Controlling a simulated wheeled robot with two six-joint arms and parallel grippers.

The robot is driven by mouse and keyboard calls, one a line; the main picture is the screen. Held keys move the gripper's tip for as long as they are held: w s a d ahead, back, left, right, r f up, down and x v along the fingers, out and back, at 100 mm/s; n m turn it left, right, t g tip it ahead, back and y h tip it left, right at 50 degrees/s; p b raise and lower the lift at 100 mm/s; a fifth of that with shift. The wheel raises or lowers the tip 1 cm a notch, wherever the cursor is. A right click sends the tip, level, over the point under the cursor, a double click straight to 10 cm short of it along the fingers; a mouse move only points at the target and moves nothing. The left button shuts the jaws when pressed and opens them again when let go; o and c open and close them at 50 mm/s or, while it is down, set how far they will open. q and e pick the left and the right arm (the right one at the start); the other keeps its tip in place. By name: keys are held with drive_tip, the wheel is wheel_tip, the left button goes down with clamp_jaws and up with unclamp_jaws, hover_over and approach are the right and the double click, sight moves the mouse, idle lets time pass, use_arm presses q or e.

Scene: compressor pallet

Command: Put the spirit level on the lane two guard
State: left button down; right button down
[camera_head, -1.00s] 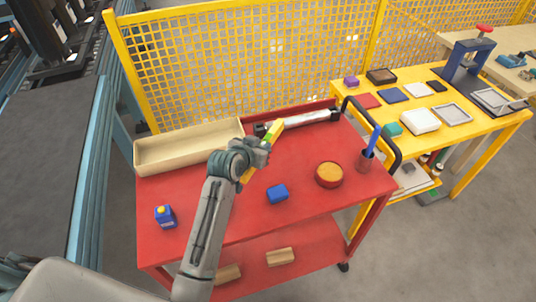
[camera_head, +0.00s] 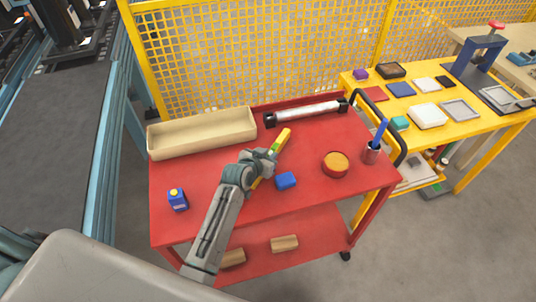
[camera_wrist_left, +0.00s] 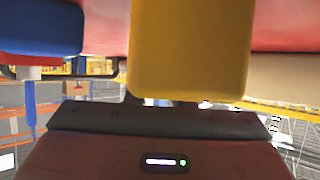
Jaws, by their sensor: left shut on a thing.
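The yellow spirit level (camera_head: 284,139) is in my left gripper (camera_head: 265,158) above the red cart's top in the head view. It is tilted, its far end pointing up and right. The gripper is shut around its middle and hides part of it. In the left wrist view the level (camera_wrist_left: 190,50) fills the middle as a broad yellow block. The lane two guard cannot be told for certain; a yellow mesh fence (camera_head: 270,50) stands behind the cart. My right gripper is not in view.
A conveyor (camera_head: 80,130) runs at left.

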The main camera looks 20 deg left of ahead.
use_arm(q)
drive_tip(key=c, duration=1.3)
unclamp_jaws()
drive_tip(key=shift+o, duration=0.2)
drive_tip(key=shift+s+r, duration=0.1)
drive_tip(key=shift+s, duration=0.05)
